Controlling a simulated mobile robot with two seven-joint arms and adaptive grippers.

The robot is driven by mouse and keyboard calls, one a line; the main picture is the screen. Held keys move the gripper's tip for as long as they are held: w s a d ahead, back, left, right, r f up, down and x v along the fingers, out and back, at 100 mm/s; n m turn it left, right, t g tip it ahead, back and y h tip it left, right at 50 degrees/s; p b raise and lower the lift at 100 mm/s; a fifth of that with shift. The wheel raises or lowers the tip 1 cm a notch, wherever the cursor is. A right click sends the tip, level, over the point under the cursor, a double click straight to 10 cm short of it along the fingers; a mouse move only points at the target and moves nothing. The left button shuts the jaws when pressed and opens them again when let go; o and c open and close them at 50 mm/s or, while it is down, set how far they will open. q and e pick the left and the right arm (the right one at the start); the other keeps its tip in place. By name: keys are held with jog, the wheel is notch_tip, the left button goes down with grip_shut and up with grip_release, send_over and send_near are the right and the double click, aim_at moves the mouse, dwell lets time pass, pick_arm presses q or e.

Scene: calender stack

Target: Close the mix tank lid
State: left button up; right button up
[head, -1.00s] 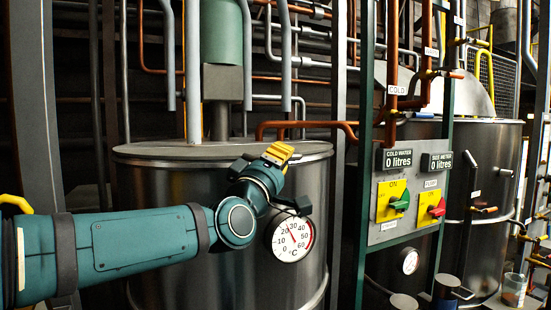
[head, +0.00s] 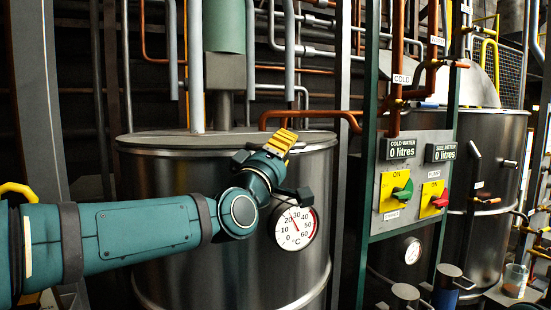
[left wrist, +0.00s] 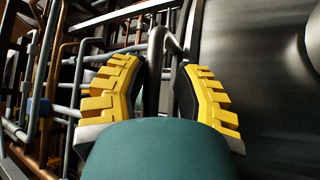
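A large steel tank (head: 165,185) with a round dial stands at the centre-left of the head view. Its flat grey top (head: 165,141) looks level. A second steel tank (head: 497,160) stands at the right. A curved grey plate (head: 480,82) rises above its rim and may be a raised lid. No label shows which is the mix tank. My left gripper (head: 285,137) is in front of the centre tank near its front rim. In the left wrist view, its yellow fingers (left wrist: 160,65) are apart, with a grey bent pipe visible between or beyond them. My right gripper is out of view.
A control panel (head: 410,225) with green and red switches stands between the tanks on a green frame. Vertical pipes (head: 195,60) run down to the centre tank's top. Copper pipes (head: 395,70) hang above the panel. Small containers (head: 447,285) stand at lower right.

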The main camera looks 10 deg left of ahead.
pick_arm(q)
jog(key=v, duration=1.2)
jog(key=shift+f, duration=0.15)
jog(key=w+f+m+g+y, duration=0.1)
jog(key=w+f+g, duration=0.15)
jog(key=f, duration=0.95)
jog(key=w+a+f+g+y, duration=0.1)
jog(key=w+f+g, duration=0.15)
jog(key=f, duration=0.85)
jog(key=w+f+m+g+y, duration=0.1)
jog(key=f+g, duration=0.2)
jog(key=f, duration=0.9)
jog(key=s+f+m+g, duration=0.1)
jog(key=s+f+g, duration=0.2)
jog(key=s+f, duration=0.4)
jog(key=s+f+m+g, duration=0.2)
jog(key=s+f+g, duration=0.2)
jog(key=f, duration=0.9)
jog(key=s+f+m+g, duration=0.2)
jog(key=s+f+g, duration=0.2)
jog(key=s+f, duration=0.5)
jog(key=shift+s+d+f+y, duration=0.2)
jog(key=shift+s+f+y, duration=0.2)
jog(key=shift+f, duration=0.15)
